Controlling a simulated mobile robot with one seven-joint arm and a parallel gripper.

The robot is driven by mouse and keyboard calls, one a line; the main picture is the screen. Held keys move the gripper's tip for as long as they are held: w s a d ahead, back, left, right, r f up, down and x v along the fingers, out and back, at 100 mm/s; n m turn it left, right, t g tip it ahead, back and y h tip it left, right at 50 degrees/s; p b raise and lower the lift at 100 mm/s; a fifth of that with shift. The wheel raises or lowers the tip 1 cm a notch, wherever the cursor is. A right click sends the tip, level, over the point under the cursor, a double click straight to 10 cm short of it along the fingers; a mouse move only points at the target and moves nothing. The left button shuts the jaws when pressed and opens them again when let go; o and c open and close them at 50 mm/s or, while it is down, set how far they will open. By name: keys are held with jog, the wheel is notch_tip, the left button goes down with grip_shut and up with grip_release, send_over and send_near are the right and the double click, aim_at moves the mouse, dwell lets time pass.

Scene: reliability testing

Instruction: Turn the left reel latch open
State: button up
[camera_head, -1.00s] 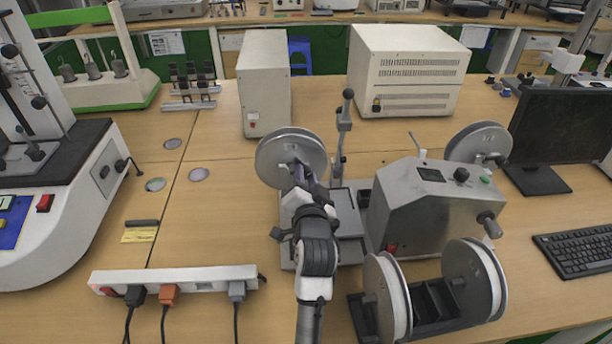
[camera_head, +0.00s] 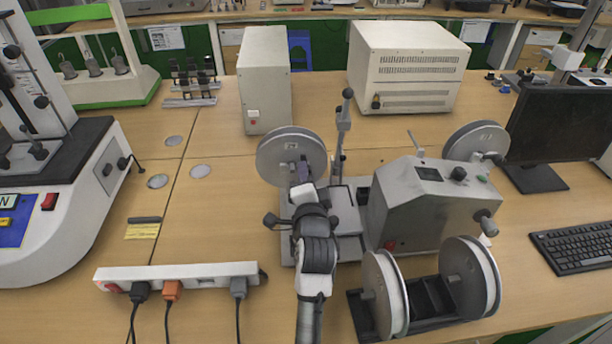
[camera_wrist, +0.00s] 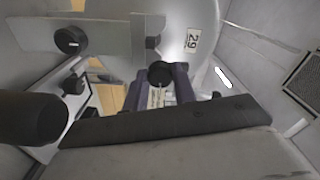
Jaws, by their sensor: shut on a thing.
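The left reel (camera_head: 291,150) is a grey disc standing upright on the left of the test machine. It fills the top of the wrist view as a pale disc with a "29" label (camera_wrist: 193,40). My gripper (camera_head: 300,168) is in front of the reel's hub. In the wrist view, its dark purple fingers (camera_wrist: 160,84) are closed around the small black left reel latch (camera_wrist: 160,72) at the hub. The latch's exact angle is hard to tell. In the head view the latch is hidden behind my gripper and arm.
The grey machine body (camera_head: 425,205) is to the right, with another reel (camera_head: 475,142) behind it. Two reels on a black stand (camera_head: 432,295) are in front. A white power strip (camera_head: 180,276) lies at the front left.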

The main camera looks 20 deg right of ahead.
jog(key=shift+r, duration=0.2)
jog(key=o, duration=0.8)
jog(key=shift+c, duration=0.2)
jog(key=shift+o, duration=1.2)
jog(key=shift+f, duration=0.15)
jog(key=shift+s, duration=0.1)
